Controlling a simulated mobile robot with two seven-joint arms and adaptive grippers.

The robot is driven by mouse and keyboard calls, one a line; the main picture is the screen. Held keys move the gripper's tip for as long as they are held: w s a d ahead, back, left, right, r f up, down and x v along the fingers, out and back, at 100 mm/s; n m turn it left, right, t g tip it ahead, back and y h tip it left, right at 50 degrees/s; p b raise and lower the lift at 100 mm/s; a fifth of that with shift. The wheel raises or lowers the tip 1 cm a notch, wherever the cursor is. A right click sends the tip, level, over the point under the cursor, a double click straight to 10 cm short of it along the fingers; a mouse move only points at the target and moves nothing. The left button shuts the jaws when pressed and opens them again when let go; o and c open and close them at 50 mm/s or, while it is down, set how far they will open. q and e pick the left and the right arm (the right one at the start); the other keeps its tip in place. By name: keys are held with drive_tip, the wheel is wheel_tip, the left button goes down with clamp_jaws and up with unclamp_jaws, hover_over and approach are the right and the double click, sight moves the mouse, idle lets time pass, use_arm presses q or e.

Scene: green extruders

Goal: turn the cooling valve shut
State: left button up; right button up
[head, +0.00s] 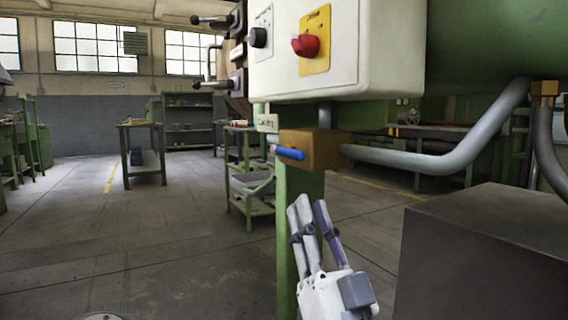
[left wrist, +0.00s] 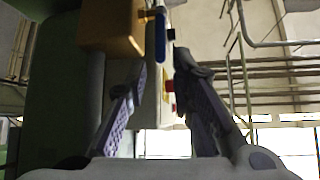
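The cooling valve is a brass block (head: 318,148) with a blue lever handle (head: 290,153), at the end of a grey pipe below the white control box. The handle sticks out to the left, roughly level. In the left wrist view the brass block (left wrist: 108,28) is at the top and the blue handle (left wrist: 160,36) lies beyond the fingertips. My left gripper (head: 306,205) is below the valve, fingers pointing up, in front of the green post. Its fingers (left wrist: 163,72) are apart with nothing between them, and it does not touch the handle. My right gripper is not in view.
The white control box (head: 385,50) with a red knob (head: 305,45) and black knob (head: 258,38) hangs just above the valve. A green post (head: 287,225) stands behind my gripper. A dark grey box (head: 480,255) fills the lower right. Open floor (head: 180,250) lies left.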

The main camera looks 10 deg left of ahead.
sight(292, 152)
use_arm(q)
drive_tip(key=b+x, duration=0.2)
drive_tip(key=x, duration=1)
drive_tip(key=shift+c, duration=0.2)
clamp_jaws()
